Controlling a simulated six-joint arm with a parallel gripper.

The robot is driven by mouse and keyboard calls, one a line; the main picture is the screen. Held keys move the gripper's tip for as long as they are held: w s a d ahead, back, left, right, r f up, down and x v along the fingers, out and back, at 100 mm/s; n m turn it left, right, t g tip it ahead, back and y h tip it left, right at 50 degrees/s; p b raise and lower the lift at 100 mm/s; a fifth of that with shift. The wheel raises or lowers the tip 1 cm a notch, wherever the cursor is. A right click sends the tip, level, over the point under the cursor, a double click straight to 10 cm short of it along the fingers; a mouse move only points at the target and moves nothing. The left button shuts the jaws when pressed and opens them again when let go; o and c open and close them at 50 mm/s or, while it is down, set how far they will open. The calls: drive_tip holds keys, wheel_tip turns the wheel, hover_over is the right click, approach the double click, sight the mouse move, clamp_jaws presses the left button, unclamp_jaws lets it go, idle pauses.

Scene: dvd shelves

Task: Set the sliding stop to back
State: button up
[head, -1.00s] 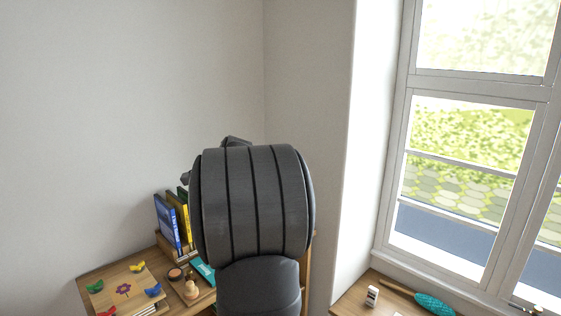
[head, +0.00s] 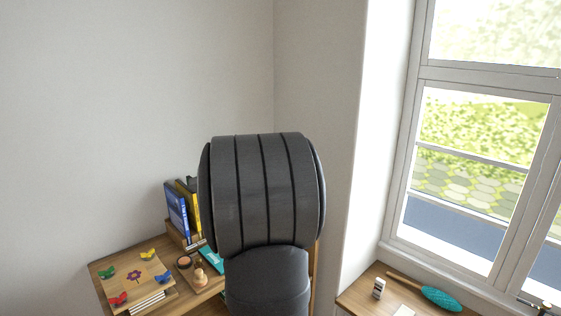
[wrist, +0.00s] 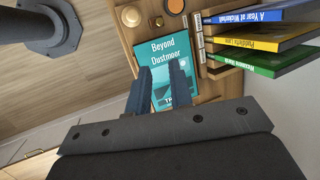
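My gripper (wrist: 162,68) shows in the wrist view with its two dark blue fingers apart, and nothing is held between them. The teal case "Beyond Dustmoor" (wrist: 180,52) lies flat beyond the fingertips and shows in the gap. To the right, blue (wrist: 255,16), yellow (wrist: 262,40) and green (wrist: 255,61) cases stand in a wooden rack (wrist: 211,46). A pale labelled strip (wrist: 198,22) runs along the rack's near edge. I cannot tell which part is the sliding stop. In the head view my arm hides the gripper and part of the rack.
A round dark-rimmed piece (wrist: 131,16) and a small wooden knob (wrist: 175,5) sit beside the teal case.

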drive_tip(key=w+d+f+m+g+y, duration=0.1)
drive_tip(key=w+d+f+m, duration=0.1)
drive_tip(key=w+d+f+m+g+y, duration=0.2)
drive_tip(key=d+m, duration=0.1)
drive_tip(key=shift+w+f, duration=0.35)
clamp_jaws()
approach(200, 263)
drive_tip(key=f, duration=0.2)
drive_tip(key=d+f, duration=0.1)
drive_tip(key=shift+w+d+m, duration=0.1)
drive_tip(key=shift+w+m, duration=0.2)
drive_tip(key=shift+w, duration=0.05)
drive_tip(key=a, duration=0.2)
drive_tip(key=s+a+f, duration=0.1)
drive_tip(key=shift+a, duration=0.1)
drive_tip(key=shift+s+a+f, duration=0.1)
drive_tip(key=shift+a+f, duration=0.1)
drive_tip(key=shift+a, duration=0.25)
